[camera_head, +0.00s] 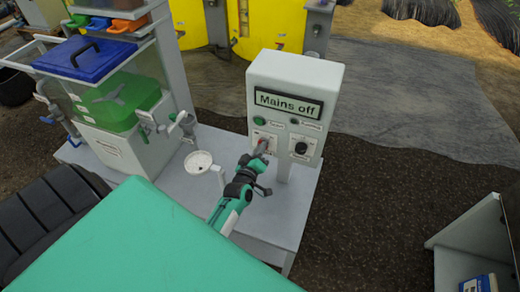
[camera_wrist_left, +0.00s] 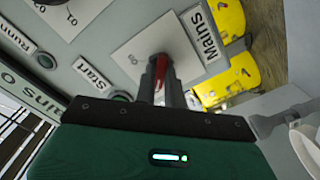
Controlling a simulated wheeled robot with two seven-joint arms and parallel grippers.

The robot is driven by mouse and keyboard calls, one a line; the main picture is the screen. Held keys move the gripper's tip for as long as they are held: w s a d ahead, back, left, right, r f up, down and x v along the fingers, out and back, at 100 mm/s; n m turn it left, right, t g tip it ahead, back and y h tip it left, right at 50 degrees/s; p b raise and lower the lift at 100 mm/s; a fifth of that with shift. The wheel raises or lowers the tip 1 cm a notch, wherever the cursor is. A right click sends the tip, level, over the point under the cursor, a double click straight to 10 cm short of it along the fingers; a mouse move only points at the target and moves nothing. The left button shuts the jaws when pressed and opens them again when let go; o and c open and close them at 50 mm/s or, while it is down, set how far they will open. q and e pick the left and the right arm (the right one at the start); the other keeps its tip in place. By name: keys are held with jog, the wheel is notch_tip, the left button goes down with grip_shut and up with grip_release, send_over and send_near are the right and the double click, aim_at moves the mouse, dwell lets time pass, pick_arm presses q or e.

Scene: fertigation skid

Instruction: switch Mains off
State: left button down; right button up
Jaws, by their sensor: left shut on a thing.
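A grey control box (camera_head: 295,72) stands on a post on the table, and its display (camera_head: 288,103) reads "Mains off". The Mains switch is a red handle (camera_wrist_left: 162,72) on a white plate beside the "Mains" label (camera_wrist_left: 203,37). My left gripper (camera_head: 261,155) reaches up to the lower left of the box front, over that switch. In the left wrist view its narrow fingers (camera_wrist_left: 160,80) are shut on the red handle and hide part of it. My right gripper is in neither view.
Above the switch is a green button (camera_head: 260,121); to its right are a dark lamp (camera_head: 295,121) and a black knob (camera_head: 301,147). A white round dish (camera_head: 199,161) and a tank with a blue lid (camera_head: 85,58) stand to the left. Yellow tanks (camera_head: 270,30) stand behind.

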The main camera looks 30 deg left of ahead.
pick_arm(q)
jog(key=c, duration=1.5)
grip_release()
jog(key=shift+s, duration=0.1)
jog(key=b+v, duration=0.3)
jog(key=v, duration=1)
jog(key=shift+s+d+b, duration=0.15)
jog(key=shift+s+b, duration=0.15)
jog(key=shift+b, duration=0.1)
